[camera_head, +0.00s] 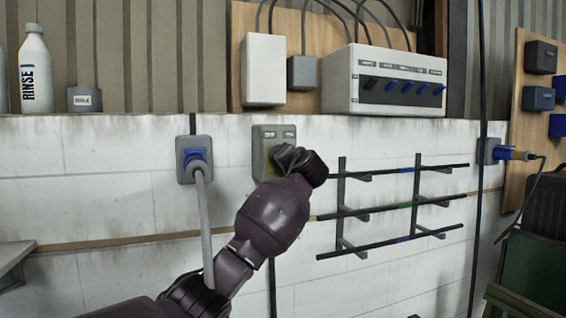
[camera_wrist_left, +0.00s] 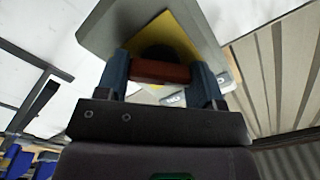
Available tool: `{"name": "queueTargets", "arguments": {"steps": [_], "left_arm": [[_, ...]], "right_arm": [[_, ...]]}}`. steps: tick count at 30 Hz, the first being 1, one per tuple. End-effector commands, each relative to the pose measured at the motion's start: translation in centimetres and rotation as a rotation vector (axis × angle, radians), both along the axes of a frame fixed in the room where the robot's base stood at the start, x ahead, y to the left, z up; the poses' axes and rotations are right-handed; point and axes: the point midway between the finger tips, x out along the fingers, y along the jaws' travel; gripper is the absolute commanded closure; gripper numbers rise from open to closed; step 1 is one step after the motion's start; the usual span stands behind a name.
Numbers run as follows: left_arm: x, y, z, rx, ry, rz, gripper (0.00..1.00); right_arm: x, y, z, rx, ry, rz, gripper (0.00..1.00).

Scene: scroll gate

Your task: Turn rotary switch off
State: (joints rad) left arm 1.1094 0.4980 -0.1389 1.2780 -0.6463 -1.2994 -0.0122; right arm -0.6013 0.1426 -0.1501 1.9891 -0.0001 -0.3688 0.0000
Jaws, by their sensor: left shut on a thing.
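The rotary switch is a grey box (camera_head: 260,143) on the white block wall, left of centre in the head view. In the left wrist view its grey plate (camera_wrist_left: 103,35) and yellow face (camera_wrist_left: 180,38) show tilted, with a dark round hub behind a red-brown handle (camera_wrist_left: 165,71). My left gripper (camera_head: 286,160) is at the front of the box and covers its lower right part. In the wrist view its two blue-grey fingers stand on either side of the handle and are shut on it. My right gripper is in neither view.
A black rack of rods (camera_head: 380,210) is to the right. A control box with a row of knobs (camera_head: 385,78) stands on the ledge above.

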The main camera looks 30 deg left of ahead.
Motion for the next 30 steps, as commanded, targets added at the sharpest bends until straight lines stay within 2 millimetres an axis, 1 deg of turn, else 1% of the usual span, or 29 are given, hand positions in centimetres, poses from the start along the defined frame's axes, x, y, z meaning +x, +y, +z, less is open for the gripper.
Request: {"name": "queueTargets", "arguments": {"steps": [1,6,7,11,19,22,26,30], "left_arm": [[0.0,-0.1,-0.3,-0.004,0.003,0.000,0.62],[0.1,-0.1,-0.3,-0.004,0.004,-0.001,0.62],[0.1,-0.1,-0.3,-0.004,0.004,-0.001,0.34],[0.0,-0.1,-0.2,-0.003,0.003,-0.001,0.14],[0.0,0.0,-0.1,-0.002,0.001,-0.001,0.13],[-0.2,-0.3,-0.1,-0.002,0.000,-0.001,0.13],[-1.1,-1.4,-0.2,-0.001,0.001,-0.002,0.13],[-2.6,-3.2,-0.2,-0.003,0.000,-0.004,0.13]], "right_arm": [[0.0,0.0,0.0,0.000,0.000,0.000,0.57],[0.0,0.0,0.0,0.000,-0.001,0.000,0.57],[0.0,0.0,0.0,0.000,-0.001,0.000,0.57],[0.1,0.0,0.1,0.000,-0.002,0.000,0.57],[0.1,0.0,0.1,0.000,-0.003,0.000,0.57],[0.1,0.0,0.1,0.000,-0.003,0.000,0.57],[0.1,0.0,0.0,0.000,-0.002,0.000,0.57],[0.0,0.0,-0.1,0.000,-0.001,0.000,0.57]]}}
